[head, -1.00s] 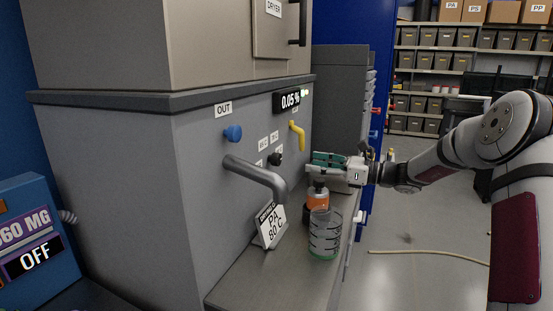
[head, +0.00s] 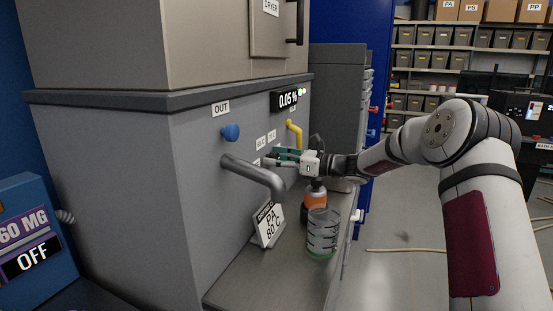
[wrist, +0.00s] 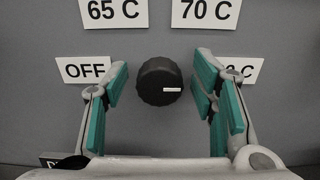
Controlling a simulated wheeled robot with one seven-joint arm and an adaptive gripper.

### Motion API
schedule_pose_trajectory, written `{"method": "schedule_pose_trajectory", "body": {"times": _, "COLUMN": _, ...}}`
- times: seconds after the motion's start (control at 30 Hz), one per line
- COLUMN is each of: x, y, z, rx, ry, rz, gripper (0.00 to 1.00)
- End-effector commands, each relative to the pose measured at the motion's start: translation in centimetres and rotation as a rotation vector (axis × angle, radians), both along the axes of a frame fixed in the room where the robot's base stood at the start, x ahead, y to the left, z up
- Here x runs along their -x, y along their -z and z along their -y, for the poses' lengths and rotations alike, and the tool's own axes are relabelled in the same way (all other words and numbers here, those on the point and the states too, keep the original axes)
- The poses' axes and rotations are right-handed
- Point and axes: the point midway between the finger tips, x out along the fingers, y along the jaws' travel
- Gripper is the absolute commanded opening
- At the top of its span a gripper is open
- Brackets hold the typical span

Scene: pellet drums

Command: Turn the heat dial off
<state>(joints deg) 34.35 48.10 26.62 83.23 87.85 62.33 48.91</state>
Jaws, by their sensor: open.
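The black heat dial (wrist: 157,80) sits on the grey panel in the middle of the wrist view. Its white mark lies on its right side, pointing right toward a partly covered label ending in "C" (wrist: 247,71). The OFF label (wrist: 82,69) is on the left, with 65 C (wrist: 115,11) and 70 C (wrist: 205,11) above. My gripper (wrist: 161,78) is open, its green-padded fingers left and right of the dial with gaps on both sides. In the head view my gripper (head: 272,158) is close to the panel and hides the dial.
A grey spout (head: 255,176) juts out left of my gripper, below a blue knob (head: 230,132). A yellow lever (head: 295,133) is above my gripper. A sign reading PA 80 C (head: 268,225), an orange bottle (head: 315,197) and a clear beaker (head: 322,235) stand on the ledge below.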

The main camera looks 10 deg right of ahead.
Motion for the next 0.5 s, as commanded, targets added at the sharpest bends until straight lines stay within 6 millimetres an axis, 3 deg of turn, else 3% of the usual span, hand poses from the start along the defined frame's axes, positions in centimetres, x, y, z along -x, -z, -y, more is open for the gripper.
{"method": "schedule_pose_trajectory", "body": {"times": 0.07, "x": 0.01, "y": 0.00, "z": 0.01, "rx": 0.000, "ry": 0.000, "rz": 0.000, "gripper": 0.53}}
{"method": "schedule_pose_trajectory", "body": {"times": 0.3, "x": 0.02, "y": 0.01, "z": 0.01, "rx": 0.000, "ry": 0.000, "rz": 0.000, "gripper": 0.04}}
{"method": "schedule_pose_trajectory", "body": {"times": 0.5, "x": 0.03, "y": 0.01, "z": 0.00, "rx": 0.004, "ry": 0.000, "rz": 0.005, "gripper": 0.04}}
